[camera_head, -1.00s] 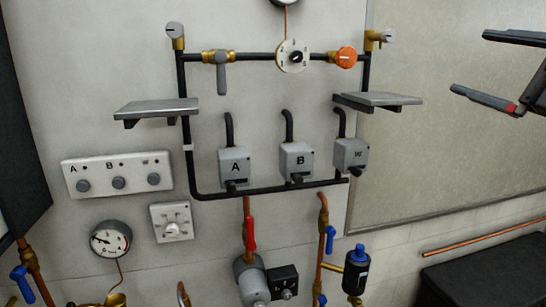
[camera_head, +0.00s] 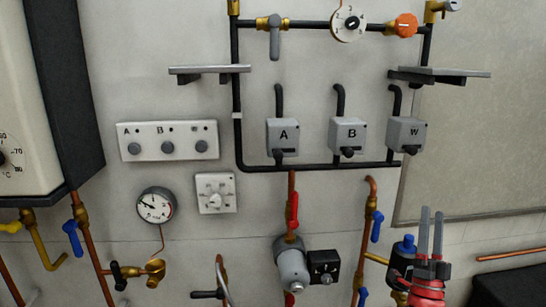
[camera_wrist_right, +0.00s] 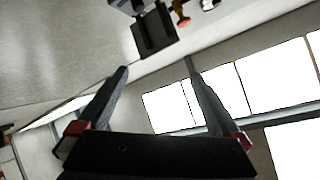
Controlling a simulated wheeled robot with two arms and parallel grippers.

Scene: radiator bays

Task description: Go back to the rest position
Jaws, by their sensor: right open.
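My right gripper (camera_head: 431,236) is at the lower right of the head view, its two grey fingers pointing up, in front of the wall by the blue-capped black canister (camera_head: 402,256). In the right wrist view my right gripper (camera_wrist_right: 160,88) shows its two dark fingers spread apart with nothing between them. It is open and empty. My left gripper is in no view.
The wall carries valve boxes A (camera_head: 283,136), B (camera_head: 347,136) and W (camera_head: 405,134) under a black pipe loop. Two grey shelves (camera_head: 210,70) (camera_head: 440,74) stick out. A pressure gauge (camera_head: 156,205) and a boiler (camera_head: 22,120) are at left. A dark box (camera_head: 505,288) stands at lower right.

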